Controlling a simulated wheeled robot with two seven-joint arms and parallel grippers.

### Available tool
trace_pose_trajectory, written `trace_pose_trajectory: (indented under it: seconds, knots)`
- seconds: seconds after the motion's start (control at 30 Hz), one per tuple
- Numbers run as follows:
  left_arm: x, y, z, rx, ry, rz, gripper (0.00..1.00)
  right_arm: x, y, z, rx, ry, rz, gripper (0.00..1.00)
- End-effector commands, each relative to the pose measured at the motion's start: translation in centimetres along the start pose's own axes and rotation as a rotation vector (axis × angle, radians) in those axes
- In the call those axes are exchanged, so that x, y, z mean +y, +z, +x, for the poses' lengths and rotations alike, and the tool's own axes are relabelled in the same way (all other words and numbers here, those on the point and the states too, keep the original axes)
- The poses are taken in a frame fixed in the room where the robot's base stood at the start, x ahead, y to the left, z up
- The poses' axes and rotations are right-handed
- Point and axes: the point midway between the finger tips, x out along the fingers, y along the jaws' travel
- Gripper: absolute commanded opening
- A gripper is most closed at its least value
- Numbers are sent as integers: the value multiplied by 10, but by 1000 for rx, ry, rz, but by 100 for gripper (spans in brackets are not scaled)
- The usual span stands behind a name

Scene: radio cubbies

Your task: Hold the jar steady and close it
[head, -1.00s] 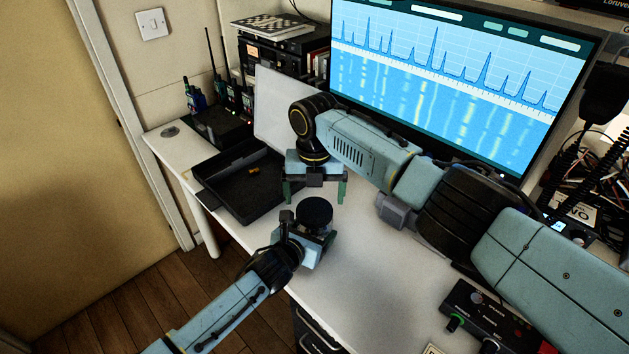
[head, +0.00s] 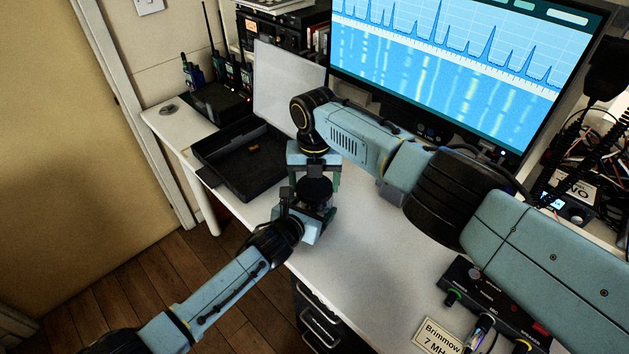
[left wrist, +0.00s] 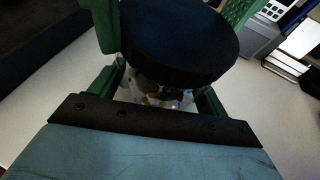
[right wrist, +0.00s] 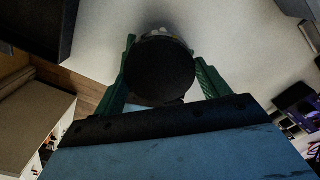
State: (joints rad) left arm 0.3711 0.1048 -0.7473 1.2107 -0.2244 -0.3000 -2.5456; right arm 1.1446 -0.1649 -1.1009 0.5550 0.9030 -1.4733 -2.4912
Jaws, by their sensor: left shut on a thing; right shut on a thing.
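The clear jar (left wrist: 155,92) has small mixed pieces inside and stands over the desk's near edge. My left gripper (head: 313,212) is shut on the jar's body, with its green fingers on both sides in the left wrist view. The round black lid (head: 314,190) sits at the jar's mouth; it also shows in the left wrist view (left wrist: 180,45). My right gripper (right wrist: 163,75) is shut on the lid, one green finger at each side. The seam between lid and jar is too dark to tell how tightly it sits.
A black open tray (head: 232,178) with a small orange-brown piece lies left of the grippers. A white board (head: 288,90) and a large monitor (head: 450,55) stand behind. A black control box (head: 490,300) is at the right front. The desk's middle (head: 375,240) is clear.

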Motion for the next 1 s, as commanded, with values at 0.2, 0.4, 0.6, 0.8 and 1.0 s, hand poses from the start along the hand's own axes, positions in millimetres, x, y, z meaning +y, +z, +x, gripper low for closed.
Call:
trace_pose_trajectory:
  seconds: [0.2, 0.4, 0.6, 0.8, 1.0]
  knots:
    - [0, 0, 0, 0, 0, 0, 13, 0, 0, 0, 1, 0, 79, 47]
    - [0, 0, 0, 1, 0, 0, 13, 1, 0, 1, 2, 2, 441, 47]
    - [0, 0, 0, 1, 0, 0, 13, 1, 0, 1, 2, 1, 851, 47]
    - [0, 0, 0, 1, 1, 0, 13, 1, 0, 1, 1, 1, 1261, 47]
    - [0, 0, 0, 1, 1, -1, 13, 1, 0, 1, 2, -1, 1672, 47]
